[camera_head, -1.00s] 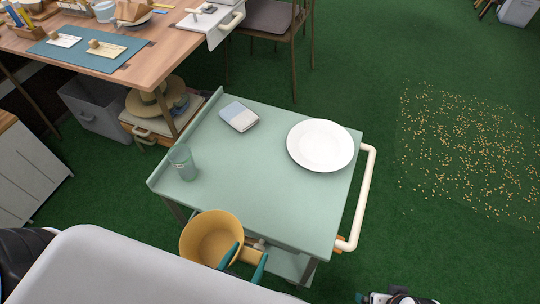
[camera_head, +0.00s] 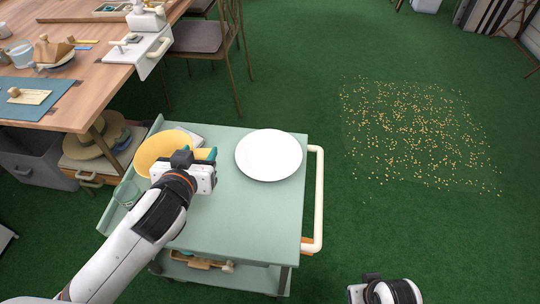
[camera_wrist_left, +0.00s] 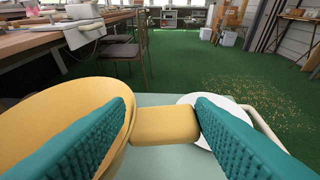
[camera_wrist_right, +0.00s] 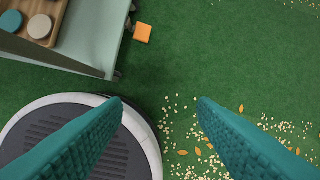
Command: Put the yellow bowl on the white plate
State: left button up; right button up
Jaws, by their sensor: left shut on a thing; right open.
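The yellow bowl (camera_head: 155,148) has a stubby side handle, and my left gripper (camera_head: 205,155) is shut on that handle, holding the bowl over the far left part of the green cart top. In the left wrist view the handle (camera_wrist_left: 165,126) sits between the teal fingers, with the bowl (camera_wrist_left: 30,110) at the left. The white plate (camera_head: 268,155) lies empty on the cart's right part, just right of the gripper; fingers partly cover it in the left wrist view (camera_wrist_left: 190,103). My right gripper (camera_wrist_right: 160,105) is open and empty over the floor, right of the cart.
The green cart (camera_head: 240,215) has a white side handle (camera_head: 319,200). A clear glass (camera_head: 127,194) stands at its left, partly behind my arm. A folded cloth-like item is mostly hidden behind the bowl. A wooden table (camera_head: 95,95) stands back left. Scattered bits (camera_head: 415,130) lie on the floor.

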aim_at(276, 156)
jog(key=l+u, duration=0.3)
jog(key=l, duration=0.95)
jog(key=i+l+u, duration=0.25)
jog(key=i+l, duration=0.3)
